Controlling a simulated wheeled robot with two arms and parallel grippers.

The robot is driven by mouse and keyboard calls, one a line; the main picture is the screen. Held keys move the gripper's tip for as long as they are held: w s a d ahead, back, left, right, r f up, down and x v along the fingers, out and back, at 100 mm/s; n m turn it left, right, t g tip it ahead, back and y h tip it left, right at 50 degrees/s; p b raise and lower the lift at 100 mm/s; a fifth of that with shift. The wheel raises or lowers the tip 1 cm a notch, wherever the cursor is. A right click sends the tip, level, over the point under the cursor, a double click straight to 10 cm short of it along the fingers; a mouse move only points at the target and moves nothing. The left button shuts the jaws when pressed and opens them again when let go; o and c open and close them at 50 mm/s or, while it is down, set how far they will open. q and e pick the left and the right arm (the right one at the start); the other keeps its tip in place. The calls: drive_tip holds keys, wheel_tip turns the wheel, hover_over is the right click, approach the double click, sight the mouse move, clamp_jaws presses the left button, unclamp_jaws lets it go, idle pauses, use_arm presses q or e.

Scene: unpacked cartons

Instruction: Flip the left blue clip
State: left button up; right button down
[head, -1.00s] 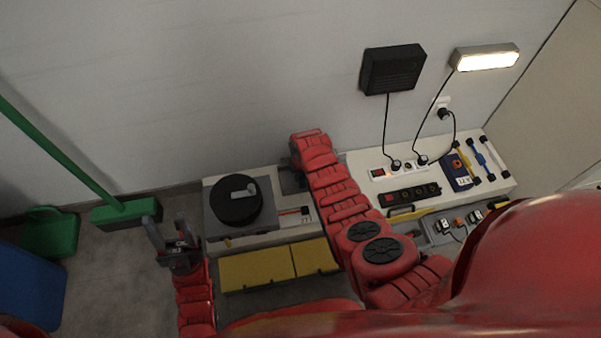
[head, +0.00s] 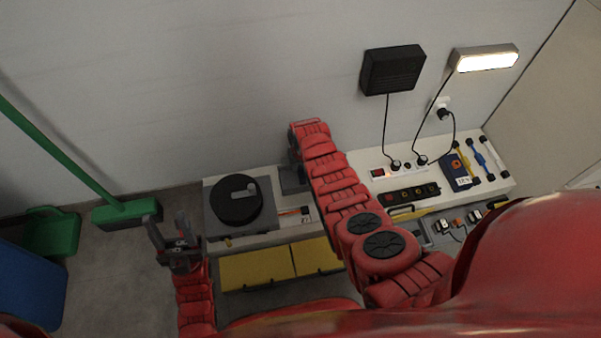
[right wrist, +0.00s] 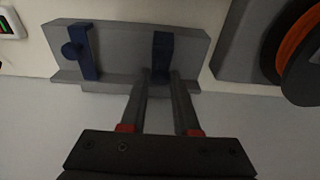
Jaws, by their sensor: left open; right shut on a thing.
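In the right wrist view a grey holder (right wrist: 124,52) carries two dark blue clips. One clip (right wrist: 82,52), at the left of that picture, is slightly tilted and has a round knob. The other clip (right wrist: 163,53), nearer the black and orange disc, stands upright. My right gripper (right wrist: 160,82) is shut on this second clip at its lower end. In the head view the holder (head: 291,181) is partly covered by my right arm, which hides the clips and right gripper there. My left gripper (head: 167,223) is open and empty, over the floor left of the bench.
The black disc on a grey box (head: 237,200) is beside the holder. A power strip (head: 409,194), a blue box (head: 459,172) and tools are on the bench's right. Yellow bins (head: 256,270) sit below. A green broom (head: 125,212) is at the left.

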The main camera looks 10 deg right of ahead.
drive_tip(key=shift+w+r, duration=0.1)
drive_tip(key=shift+w, duration=0.15)
drive_tip(key=shift+w+r+b, duration=0.4)
drive_tip(key=shift+w+b, duration=0.45)
drive_tip(key=shift+b, duration=0.2)
drive_tip(key=shift+w+r+b, duration=0.35)
drive_tip(key=shift+w+b, duration=0.45)
drive_tip(key=shift+b, duration=0.2)
drive_tip(key=c, duration=0.6)
unclamp_jaws()
drive_tip(key=shift+c, duration=0.2)
